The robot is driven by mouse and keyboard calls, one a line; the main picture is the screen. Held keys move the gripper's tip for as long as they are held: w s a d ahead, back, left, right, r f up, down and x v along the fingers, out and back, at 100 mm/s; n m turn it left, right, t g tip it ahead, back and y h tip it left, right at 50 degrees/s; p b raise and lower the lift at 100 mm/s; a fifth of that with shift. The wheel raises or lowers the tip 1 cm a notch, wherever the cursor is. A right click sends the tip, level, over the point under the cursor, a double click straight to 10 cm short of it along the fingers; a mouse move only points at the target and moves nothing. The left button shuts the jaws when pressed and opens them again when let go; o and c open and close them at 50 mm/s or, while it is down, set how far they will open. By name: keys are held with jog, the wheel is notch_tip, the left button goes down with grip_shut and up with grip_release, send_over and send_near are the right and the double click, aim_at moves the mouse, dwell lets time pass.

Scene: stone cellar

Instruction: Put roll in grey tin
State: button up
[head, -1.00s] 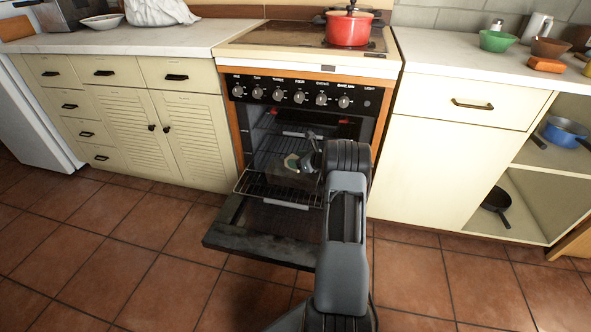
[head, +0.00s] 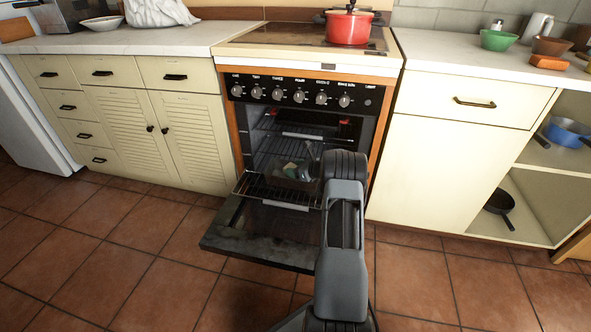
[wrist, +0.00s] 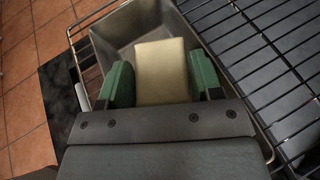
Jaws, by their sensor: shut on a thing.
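The roll (wrist: 160,72) is a pale yellow block in the wrist view. My gripper (wrist: 161,80) is shut on it, with a green fingertip on each side. The grey tin (wrist: 172,20) is an open metal pan in the wrist view, beneath and around the roll's far end. I cannot tell whether the roll touches its bottom. In the head view my gripper (head: 293,169) is inside the open oven, and my arm hides part of that area.
The oven door (head: 255,238) is folded down in front. Oven racks (head: 265,190) lie close by, and wire bars (wrist: 265,45) run right of the tin in the wrist view. A red pot (head: 348,28) stands on the stove. The floor on both sides is clear.

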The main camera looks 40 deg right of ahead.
jog(key=shift+f, duration=0.3)
jog(key=o, duration=0.6)
jog(key=shift+a, duration=0.1)
jog(key=shift+o, duration=0.2)
jog(key=shift+f, duration=0.1)
